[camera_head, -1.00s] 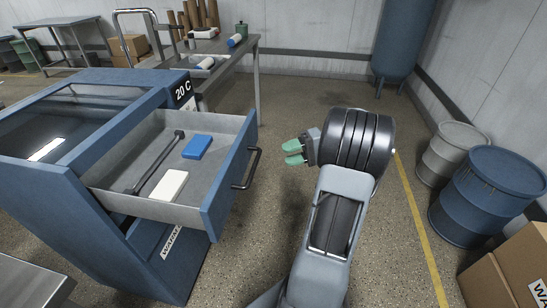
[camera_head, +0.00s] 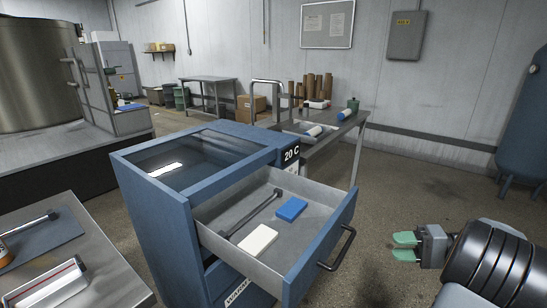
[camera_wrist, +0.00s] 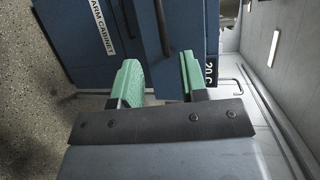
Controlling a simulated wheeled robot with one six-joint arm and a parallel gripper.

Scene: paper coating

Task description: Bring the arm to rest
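My gripper (camera_head: 405,247) is at the lower right in the head view, with its green fingertips pointing left. It is to the right of the open drawer, clear of its handle. In the wrist view the two green fingers (camera_wrist: 158,80) stand apart with nothing between them. My gripper is open and empty. Most of my arm is cut off by the right edge of the head view.
A blue cabinet (camera_head: 165,222) marked "20 C" has its drawer (camera_head: 324,245) pulled out. In the drawer lie a blue block (camera_head: 291,209), a white block (camera_head: 258,239) and a dark rod (camera_head: 252,214). A table with a rod (camera_head: 30,225) is at lower left. The floor (camera_head: 385,190) beyond my gripper is clear.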

